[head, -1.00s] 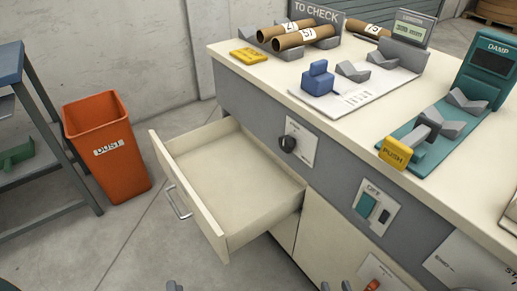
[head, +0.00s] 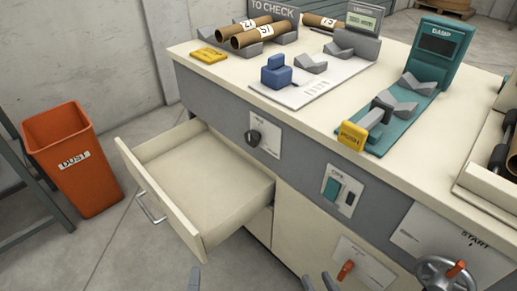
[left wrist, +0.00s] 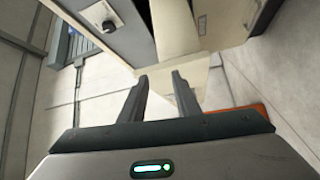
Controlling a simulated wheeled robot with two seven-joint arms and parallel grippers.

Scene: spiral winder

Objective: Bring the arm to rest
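My left gripper shows as a single grey fingertip (head: 194,279) at the bottom edge of the head view, in front of the open drawer. In the left wrist view its two fingers (left wrist: 161,84) stand apart with nothing between them. My right gripper (head: 318,283) shows as two grey fingertips, apart and empty, at the bottom edge of the head view, below the bench front. The rest of both arms is out of the head view.
The cream drawer (head: 160,203) is pulled out of the bench. An orange dust bin (head: 75,158) stands to its left. The bench top (head: 285,118) carries tubes (head: 258,36), a blue block (head: 276,72) and a teal damp unit (head: 437,52). A handwheel (head: 440,275) sits at lower right.

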